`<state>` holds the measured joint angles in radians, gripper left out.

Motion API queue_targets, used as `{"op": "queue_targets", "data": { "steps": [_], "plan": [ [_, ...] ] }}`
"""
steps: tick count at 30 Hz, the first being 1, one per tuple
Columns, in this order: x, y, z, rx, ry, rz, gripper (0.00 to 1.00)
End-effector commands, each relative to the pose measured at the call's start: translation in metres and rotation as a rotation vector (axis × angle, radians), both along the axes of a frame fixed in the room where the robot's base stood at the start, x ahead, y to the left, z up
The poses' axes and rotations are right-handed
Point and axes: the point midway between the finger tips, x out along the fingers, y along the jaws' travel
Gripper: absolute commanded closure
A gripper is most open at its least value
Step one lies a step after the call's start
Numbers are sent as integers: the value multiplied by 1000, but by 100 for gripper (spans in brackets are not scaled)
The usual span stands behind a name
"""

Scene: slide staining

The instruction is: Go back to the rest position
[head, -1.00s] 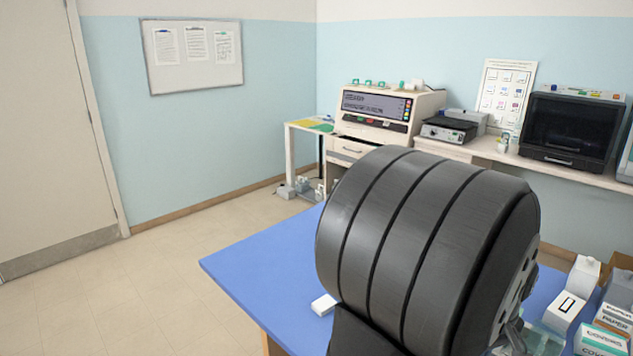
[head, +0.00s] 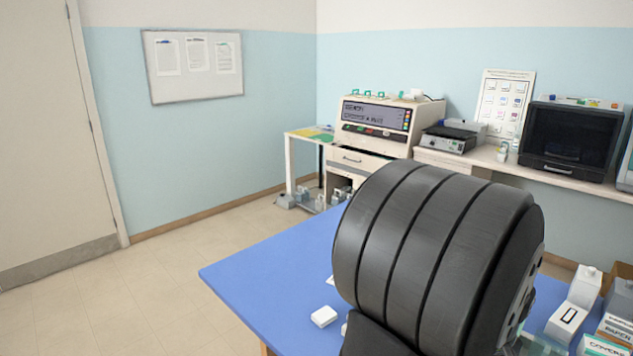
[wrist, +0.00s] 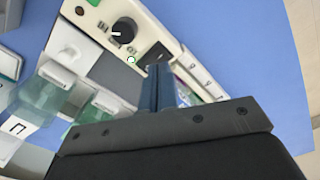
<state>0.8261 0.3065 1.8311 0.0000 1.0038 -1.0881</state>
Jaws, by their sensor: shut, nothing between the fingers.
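My gripper (wrist: 163,88) shows in the wrist view with its two bluish-grey fingers together and nothing between them. It is over the blue-topped table (wrist: 235,50), above or close to a white device with a black knob (wrist: 124,31); the gap between them is hard to judge. In the head view, the large dark grey rounded part of my own arm fills the middle right and hides the fingers.
Jars with green liquid (wrist: 37,103) stand left of my gripper. White boxes and bottles (head: 567,320) crowd the table's right side. A small white block (head: 324,316) lies on the table (head: 265,270), whose left part is mostly clear. A bench with instruments (head: 375,122) stands behind.

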Motion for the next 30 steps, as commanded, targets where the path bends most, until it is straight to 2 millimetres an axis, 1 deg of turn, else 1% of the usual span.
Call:
{"op": "queue_targets", "data": {
  "steps": [1,3,7,10,19,23,26,30],
  "plan": [
    [-1,1,-8,3,3,0,100],
    [0,0,-16,2,1,0,100],
    [0,0,-26,1,1,0,100],
    [0,0,-29,0,0,0,100],
    [0,0,-27,1,1,0,100],
    [0,0,-20,0,0,0,100],
    [0,0,-7,-2,-1,0,100],
    [0,0,20,-3,-3,0,100]
  ]
}}
